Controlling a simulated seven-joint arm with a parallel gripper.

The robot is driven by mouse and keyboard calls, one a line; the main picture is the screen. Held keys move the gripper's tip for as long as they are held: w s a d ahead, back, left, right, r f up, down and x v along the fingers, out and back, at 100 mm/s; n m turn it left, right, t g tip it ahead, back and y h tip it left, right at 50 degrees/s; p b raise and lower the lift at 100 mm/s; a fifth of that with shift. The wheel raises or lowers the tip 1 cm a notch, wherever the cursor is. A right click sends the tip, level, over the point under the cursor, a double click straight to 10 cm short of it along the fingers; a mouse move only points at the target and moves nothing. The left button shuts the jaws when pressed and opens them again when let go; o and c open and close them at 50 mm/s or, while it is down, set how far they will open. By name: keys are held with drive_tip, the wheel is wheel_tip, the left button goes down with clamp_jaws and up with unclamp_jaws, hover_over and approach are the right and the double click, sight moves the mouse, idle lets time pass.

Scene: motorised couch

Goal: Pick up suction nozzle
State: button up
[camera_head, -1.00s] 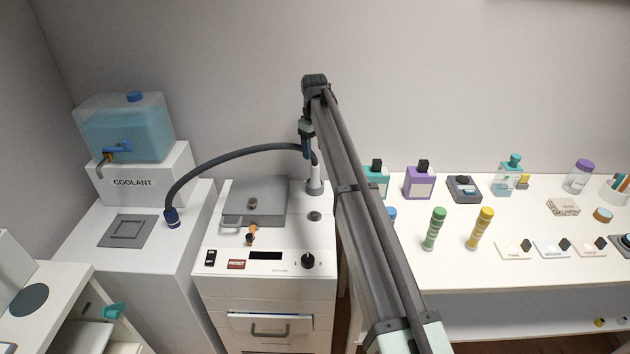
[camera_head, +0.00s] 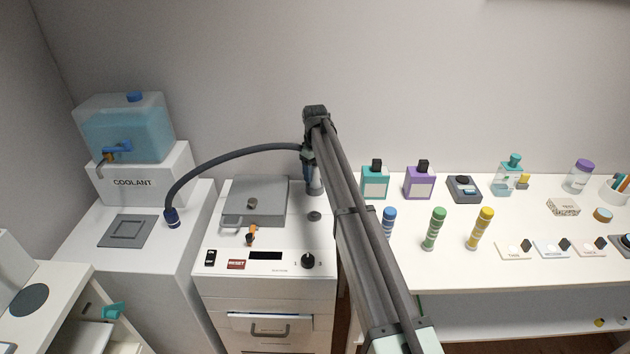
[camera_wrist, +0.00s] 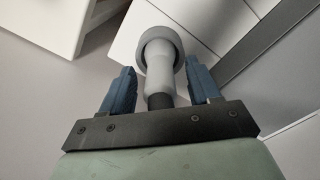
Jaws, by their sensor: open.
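The suction nozzle (camera_wrist: 158,72) is a light grey cylinder with a dark section at its near end, and it stands upright in a wide grey ring-shaped base. In the head view, its pale body (camera_head: 316,184) shows at the back right of the white machine, at the end of the dark hose (camera_head: 235,154). My gripper (camera_wrist: 160,88) is open, with its two blue fingers on either side of the nozzle. A gap shows between each finger and the nozzle. In the head view, my arm and gripper (camera_head: 309,172) hide part of the nozzle and the hose end.
The machine top carries a grey lid (camera_head: 262,200), a black knob (camera_head: 308,261) and switches. The right table (camera_head: 450,272) holds bottles and several tools.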

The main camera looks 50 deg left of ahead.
drive_tip(key=c, duration=1.1)
drive_tip(key=shift+r, duration=0.1)
